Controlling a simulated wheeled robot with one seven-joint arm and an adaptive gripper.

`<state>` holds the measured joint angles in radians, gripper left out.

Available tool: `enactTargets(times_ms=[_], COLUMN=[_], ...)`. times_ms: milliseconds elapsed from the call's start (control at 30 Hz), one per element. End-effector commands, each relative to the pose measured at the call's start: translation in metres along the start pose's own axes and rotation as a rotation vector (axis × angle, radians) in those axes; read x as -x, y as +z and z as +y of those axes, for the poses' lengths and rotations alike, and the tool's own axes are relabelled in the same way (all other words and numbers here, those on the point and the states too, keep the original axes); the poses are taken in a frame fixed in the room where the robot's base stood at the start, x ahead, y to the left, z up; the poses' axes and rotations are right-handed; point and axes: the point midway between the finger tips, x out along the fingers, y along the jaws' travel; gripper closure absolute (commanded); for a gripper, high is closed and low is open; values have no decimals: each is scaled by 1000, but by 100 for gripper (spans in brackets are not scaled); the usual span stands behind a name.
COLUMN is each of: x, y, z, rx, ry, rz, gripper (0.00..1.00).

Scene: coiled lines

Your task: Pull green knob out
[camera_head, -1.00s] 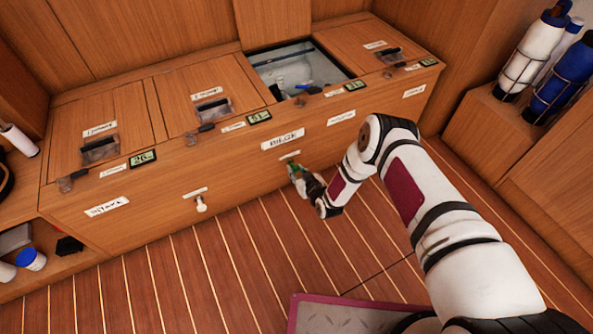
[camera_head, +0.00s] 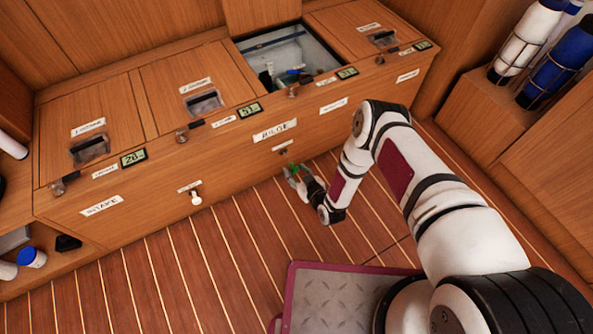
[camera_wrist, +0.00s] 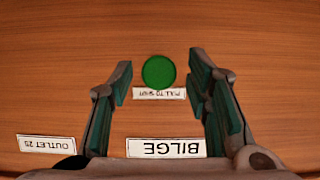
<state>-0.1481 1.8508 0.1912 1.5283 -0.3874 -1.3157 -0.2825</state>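The round green knob (camera_wrist: 158,72) faces me in the wrist view, between the two fingers and beside a "pull to shut" label (camera_wrist: 158,93). My gripper (camera_wrist: 161,76) is open, with a finger on each side and visible gaps to the knob. In the head view my gripper (camera_head: 294,172) is low in front of the wooden panel, below the "BILGE" label (camera_head: 274,131). Bright green shows at its fingertips there; I cannot tell knob from finger pads. A small dark fitting (camera_head: 283,152) shows on the panel just above. How far the knob stands out is unclear.
A white knob (camera_head: 196,198) is on the same panel to the left. An open compartment (camera_head: 270,52) is in the top. Bottles (camera_head: 526,42) stand in racks at right. The plank floor (camera_head: 190,270) at front left is clear.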

Motion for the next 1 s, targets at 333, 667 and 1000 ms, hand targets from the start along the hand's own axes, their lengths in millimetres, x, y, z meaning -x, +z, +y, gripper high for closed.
enactTargets(times_ms=[333, 667, 1000], x=[5, 64, 114], y=[-1, 0, 0], z=[1, 1, 0], rx=[0, -1, 0], ry=[1, 0, 1], rz=[2, -2, 0], gripper=[55, 55, 55])
